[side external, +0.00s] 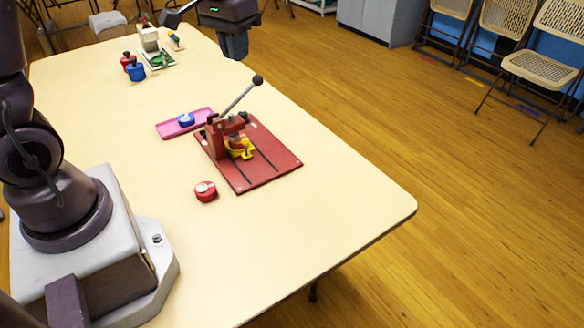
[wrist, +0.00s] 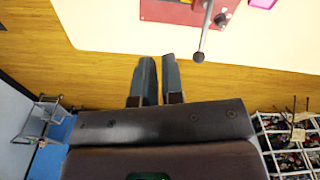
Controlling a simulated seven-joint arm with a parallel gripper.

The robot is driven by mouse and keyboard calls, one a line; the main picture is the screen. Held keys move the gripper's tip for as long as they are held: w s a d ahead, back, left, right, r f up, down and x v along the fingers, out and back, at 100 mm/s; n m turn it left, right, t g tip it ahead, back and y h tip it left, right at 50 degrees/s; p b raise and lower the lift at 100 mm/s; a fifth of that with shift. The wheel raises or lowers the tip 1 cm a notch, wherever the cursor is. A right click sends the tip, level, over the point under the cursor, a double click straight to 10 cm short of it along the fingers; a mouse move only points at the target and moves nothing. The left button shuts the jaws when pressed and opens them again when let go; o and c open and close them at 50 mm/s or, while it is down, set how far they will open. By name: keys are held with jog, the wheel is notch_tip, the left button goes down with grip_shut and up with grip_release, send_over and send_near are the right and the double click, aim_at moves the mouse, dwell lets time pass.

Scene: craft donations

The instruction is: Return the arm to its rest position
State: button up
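My gripper (side external: 234,50) is raised at the top of the side external view, near the table's far right edge. In the wrist view its two fingers (wrist: 158,62) stand a little apart with wood floor visible between them, and nothing is held. The arm's base stands at the table's near left corner. The cream table (side external: 330,215) lies below, and its edge shows in the wrist view.
A red press (side external: 268,165) with a raised lever and a yellow part stands mid-table. Beside it are a pink tray (side external: 172,129) with a blue piece and a red round piece (side external: 205,192). Blue (side external: 136,73) and red pots and a green-based device stand farther back.

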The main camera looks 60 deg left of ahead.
jog(key=s+d+r+m+t, duration=0.1)
jog(key=s+d+r+t, duration=0.1)
jog(key=s+d, duration=0.2)
jog(key=s+d+r+m+t, duration=0.2)
jog(key=s+d, duration=0.3)
jog(key=s, duration=0.5)
jog(key=shift+s+r, duration=0.15)
jog(key=shift+r, duration=0.6)
jog(key=shift+d, duration=0.1)
